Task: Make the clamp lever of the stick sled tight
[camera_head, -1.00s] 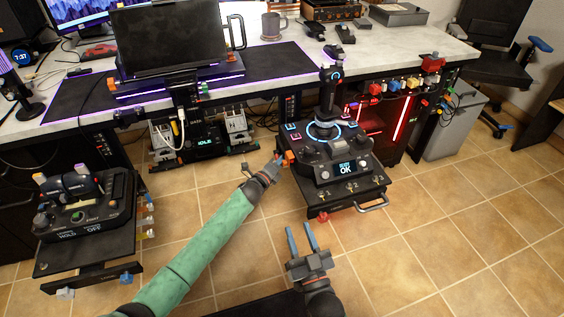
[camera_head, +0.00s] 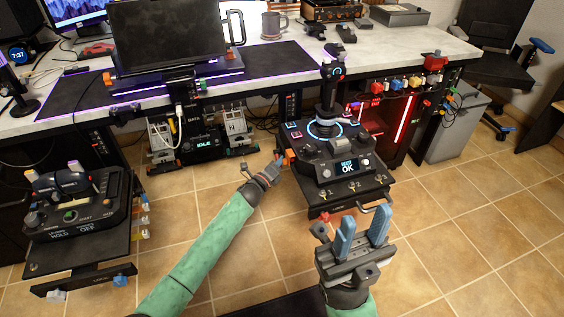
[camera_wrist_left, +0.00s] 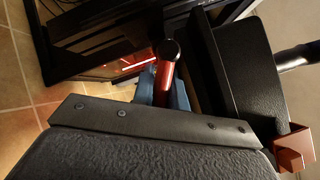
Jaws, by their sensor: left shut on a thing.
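The stick sled (camera_head: 355,185) is a black pull-out tray under the desk, bearing a stick unit (camera_head: 335,145) whose screen reads "READY OK". My left gripper (camera_head: 278,165) is low at the sled's left side. In the left wrist view, its blue fingers (camera_wrist_left: 163,88) are shut on a red lever with a black round end, the clamp lever (camera_wrist_left: 167,78). The lever is hidden in the head view, and I cannot tell how tight it is. My right gripper (camera_head: 362,232) is open and empty in front of the sled, its blue fingers pointing up.
A wire-like front handle (camera_head: 377,206) sticks out of the sled near my right gripper. A second sled (camera_head: 85,275) with a throttle unit is at the far left. Tiled floor (camera_head: 450,240) is free at the right. A grey bin (camera_head: 452,130) stands beyond.

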